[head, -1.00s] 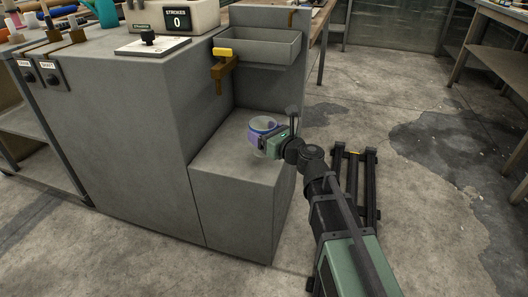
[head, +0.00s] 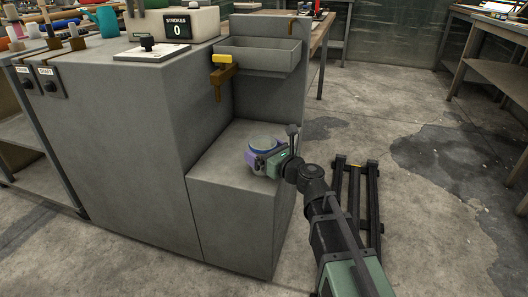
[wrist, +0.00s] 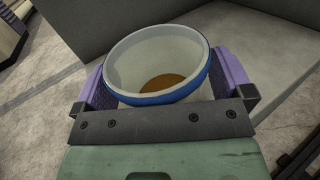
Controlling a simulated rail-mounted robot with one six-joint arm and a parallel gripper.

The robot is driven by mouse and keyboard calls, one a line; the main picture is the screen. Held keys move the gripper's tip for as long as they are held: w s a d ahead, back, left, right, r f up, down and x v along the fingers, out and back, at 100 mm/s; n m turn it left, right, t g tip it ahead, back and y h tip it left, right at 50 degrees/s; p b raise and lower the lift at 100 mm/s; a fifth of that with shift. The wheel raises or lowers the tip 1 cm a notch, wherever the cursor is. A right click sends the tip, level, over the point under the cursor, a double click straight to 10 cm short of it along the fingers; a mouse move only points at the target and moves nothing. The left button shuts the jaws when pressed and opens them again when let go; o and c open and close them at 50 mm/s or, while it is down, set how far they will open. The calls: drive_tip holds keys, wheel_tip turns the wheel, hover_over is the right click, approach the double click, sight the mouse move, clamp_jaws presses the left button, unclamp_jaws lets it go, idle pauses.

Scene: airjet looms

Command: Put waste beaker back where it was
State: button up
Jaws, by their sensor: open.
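In the wrist view my gripper (wrist: 160,85) is open, the fingers flanking the beaker's wall. Whether they touch it is hard to tell. The beaker's base is hidden by my gripper.
A grey trough (head: 258,54) and a brass tap with a yellow handle (head: 222,62) are on the machine above the ledge. A stroke counter (head: 177,24) stands on top. The machine's vertical wall rises behind and left of the beaker.

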drive_tip(key=v, duration=1.2)
drive_tip(key=s+f+n+g+h, duration=0.1)
drive_tip(key=f+n+g, duration=0.1)
drive_tip(key=n, duration=0.2)
drive_tip(key=s+f+n+g, duration=0.2)
drive_tip(key=f+n, duration=0.1)
drive_tip(key=n, duration=0.1)
drive_tip(key=s+a+f+n+g+h, duration=0.1)
drive_tip(key=f+n+g, duration=0.1)
drive_tip(key=f+n, duration=0.1)
drive_tip(key=shift+s+f+n+h, duration=0.1)
drive_tip(key=shift+s+n+h, duration=0.15)
drive_tip(key=shift+n, duration=0.55)
drive_tip(key=s+d+f+n+g+h, duration=0.75)
drive_tip(key=d+f+n+h, duration=0.2)
drive_tip(key=d+n, duration=0.4)
wheel_tip(320, 180, up, 52)
drive_tip(key=a+n+p, duration=0.1)
drive_tip(key=p, duration=5)
drive_tip(key=shift+s+a+t+h, duration=0.35)
drive_tip(key=shift+a+h, duration=0.05)
